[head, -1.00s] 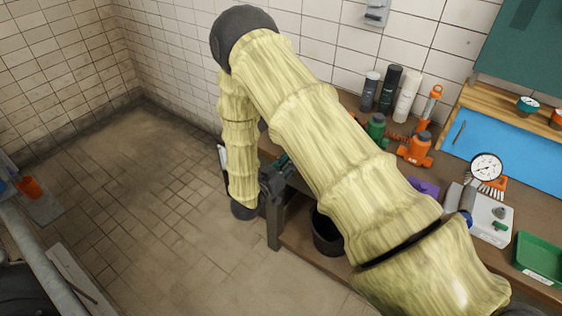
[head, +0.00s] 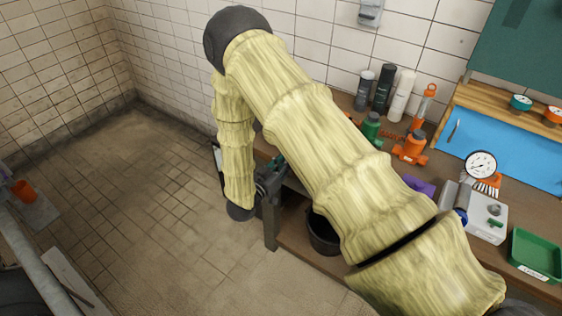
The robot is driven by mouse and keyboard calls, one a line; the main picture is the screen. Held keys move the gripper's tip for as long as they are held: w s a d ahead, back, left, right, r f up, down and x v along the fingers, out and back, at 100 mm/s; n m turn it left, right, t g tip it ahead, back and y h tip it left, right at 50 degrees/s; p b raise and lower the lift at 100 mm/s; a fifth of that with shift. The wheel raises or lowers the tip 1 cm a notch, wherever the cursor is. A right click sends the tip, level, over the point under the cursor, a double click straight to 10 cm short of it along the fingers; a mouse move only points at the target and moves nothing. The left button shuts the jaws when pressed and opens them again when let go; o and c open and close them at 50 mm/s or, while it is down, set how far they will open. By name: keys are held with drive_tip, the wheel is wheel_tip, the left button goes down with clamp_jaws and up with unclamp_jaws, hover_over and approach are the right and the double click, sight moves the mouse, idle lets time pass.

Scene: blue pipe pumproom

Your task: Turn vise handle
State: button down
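The vise (head: 268,184) is a dark grey metal body at the left end of the workbench, by its front corner. My padded yellow arm covers part of it in the head view. A handle cannot be made out clearly. My forearm hangs down just left of the vise and ends in a dark joint (head: 240,212) low beside it. I cannot tell whether it touches the vise. No fingers of my gripper can be seen. A thin dark and white piece (head: 216,158) shows left of my forearm; what it is is unclear.
The workbench (head: 300,248) holds a green bottle jack (head: 371,127), an orange jack (head: 411,148), spray cans (head: 383,90), a dial gauge (head: 481,165) and a green tray (head: 535,254). A black bucket (head: 322,235) stands under the bench top. The tiled floor (head: 150,210) left of the bench is clear.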

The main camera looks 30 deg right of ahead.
drive_tip(key=c, duration=1.3)
unclamp_jaws()
drive_tip(key=shift+r, duration=0.2)
drive_tip(key=shift+o, duration=0.2)
drive_tip(key=shift+f, duration=0.1)
drive_tip(key=shift+a, duration=0.1)
drive_tip(key=v, duration=1.1)
drive_tip(key=shift+a, duration=0.4)
drive_tip(key=shift+s, duration=0.1)
